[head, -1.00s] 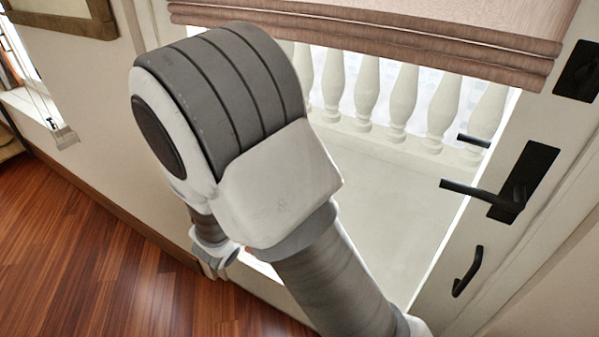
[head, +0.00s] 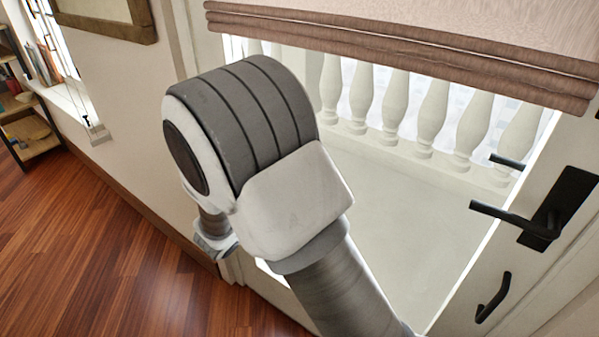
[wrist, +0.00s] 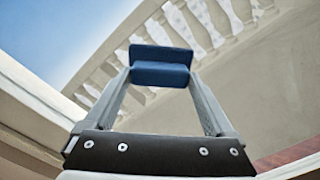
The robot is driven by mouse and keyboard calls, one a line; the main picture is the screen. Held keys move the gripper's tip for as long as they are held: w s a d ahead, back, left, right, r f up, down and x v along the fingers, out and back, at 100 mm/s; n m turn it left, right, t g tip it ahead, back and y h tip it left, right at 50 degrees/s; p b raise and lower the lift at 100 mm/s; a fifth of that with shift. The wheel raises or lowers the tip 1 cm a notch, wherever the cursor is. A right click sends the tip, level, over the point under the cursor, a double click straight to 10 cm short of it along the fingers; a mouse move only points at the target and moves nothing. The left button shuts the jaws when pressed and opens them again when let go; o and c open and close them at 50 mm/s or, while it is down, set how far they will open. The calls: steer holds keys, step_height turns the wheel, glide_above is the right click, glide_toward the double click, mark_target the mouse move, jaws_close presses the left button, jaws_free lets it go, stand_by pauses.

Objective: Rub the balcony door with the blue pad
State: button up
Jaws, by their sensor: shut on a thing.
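The balcony door (head: 575,235) fills the right of the head view. It has a glass pane, a white frame and a black lever handle (head: 545,215). My arm reaches down in front of the pane and hides part of it. In the wrist view my gripper (wrist: 160,75) is shut on the blue pad (wrist: 160,66), which sits between the fingertips. The glass and the stone balusters lie beyond the pad. I cannot tell whether the pad touches the door. In the head view the gripper and pad are hidden behind my arm.
A pinkish-brown blind (head: 420,45) hangs over the upper pane. A black pull handle (head: 493,298) is low on the door frame. The wooden floor (head: 110,255) on the left is clear.

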steer(key=v, duration=0.6)
stand_by(0.4)
steer(key=shift+v, duration=1.5)
